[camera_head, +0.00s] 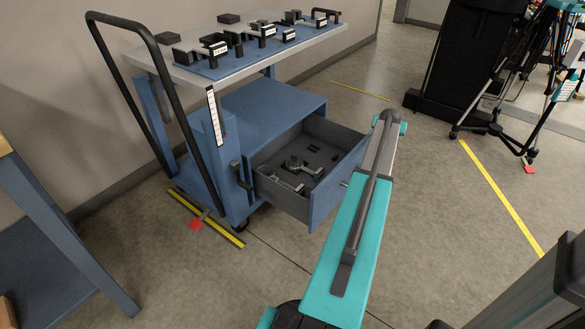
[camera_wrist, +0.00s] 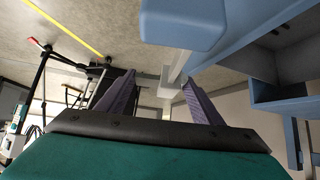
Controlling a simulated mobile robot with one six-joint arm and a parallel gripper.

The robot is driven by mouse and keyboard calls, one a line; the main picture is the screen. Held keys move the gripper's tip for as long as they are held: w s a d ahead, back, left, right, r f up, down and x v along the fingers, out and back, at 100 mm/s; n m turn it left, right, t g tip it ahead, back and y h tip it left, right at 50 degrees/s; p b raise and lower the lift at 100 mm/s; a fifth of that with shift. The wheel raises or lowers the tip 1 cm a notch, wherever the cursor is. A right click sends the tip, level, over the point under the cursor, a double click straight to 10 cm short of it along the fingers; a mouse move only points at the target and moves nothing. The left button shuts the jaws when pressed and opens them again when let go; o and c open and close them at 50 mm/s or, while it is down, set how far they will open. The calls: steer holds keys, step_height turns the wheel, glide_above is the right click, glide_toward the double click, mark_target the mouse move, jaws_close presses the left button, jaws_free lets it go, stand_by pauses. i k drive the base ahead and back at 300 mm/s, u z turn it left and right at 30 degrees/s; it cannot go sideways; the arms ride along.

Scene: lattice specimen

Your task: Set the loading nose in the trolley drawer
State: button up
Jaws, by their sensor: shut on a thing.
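The trolley drawer (camera_head: 332,198) is pulled open at the front of the blue trolley (camera_head: 240,115). Dark fittings lie on its floor, and part of the floor is bare. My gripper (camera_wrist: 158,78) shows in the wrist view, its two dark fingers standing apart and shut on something. A narrow pale grey piece (camera_wrist: 166,82) shows between the fingertips; I take it for the loading nose, but its shape is unclear. Blue trolley-coloured panels fill the upper right of the wrist view. In the head view my arm hides my gripper and the held thing.
Several dark fixtures with white labels stand on the trolley's top (camera_head: 190,75). A black push handle (camera_head: 98,50) rises at its left. A blue bench (camera_head: 50,235) is at the left edge. Black equipment (camera_head: 460,60) stands at the back right. Floor is free right of the drawer.

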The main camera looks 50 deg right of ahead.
mark_target(330, 163)
steer(key=i, duration=0.85)
steer(key=z, duration=0.05)
